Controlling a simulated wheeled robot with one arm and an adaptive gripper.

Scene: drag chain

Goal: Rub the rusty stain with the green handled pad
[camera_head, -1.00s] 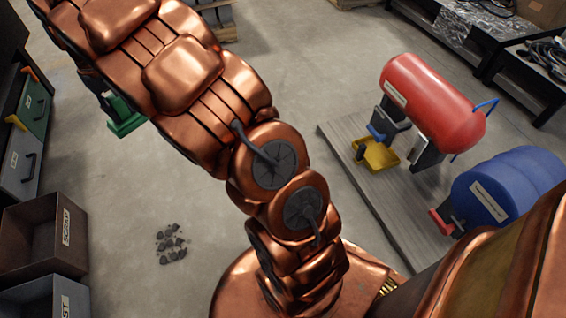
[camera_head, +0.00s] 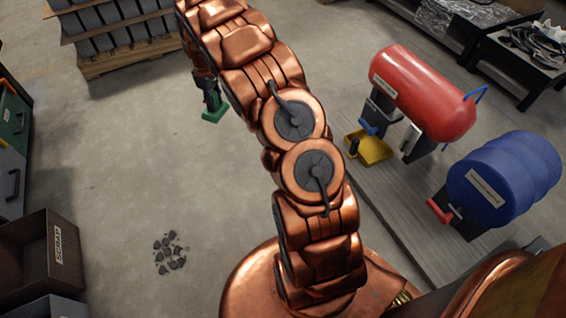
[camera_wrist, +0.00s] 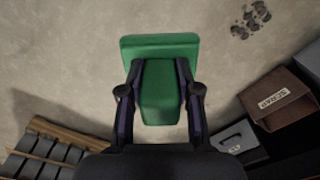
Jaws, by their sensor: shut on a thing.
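The green handled pad (camera_wrist: 160,48) is in my gripper (camera_wrist: 160,95), whose two dark fingers are shut on its block-shaped handle in the wrist view. The pad's wide plate lies beyond the fingertips, above bare concrete floor. In the head view the green pad (camera_head: 214,113) shows just left of my arm, with my gripper (camera_head: 212,98) above it and partly hidden by my arm. I cannot make out a rusty stain in either current view; my arm covers part of the floor.
Dark rubble (camera_head: 170,252) lies on the floor at left, near the scrap bin (camera_head: 40,255). A pallet of grey blocks (camera_head: 125,62) stands at the back left. A red tank (camera_head: 422,95), yellow tray (camera_head: 372,148) and blue drum (camera_head: 508,185) stand on the right platform. The middle-left floor is clear.

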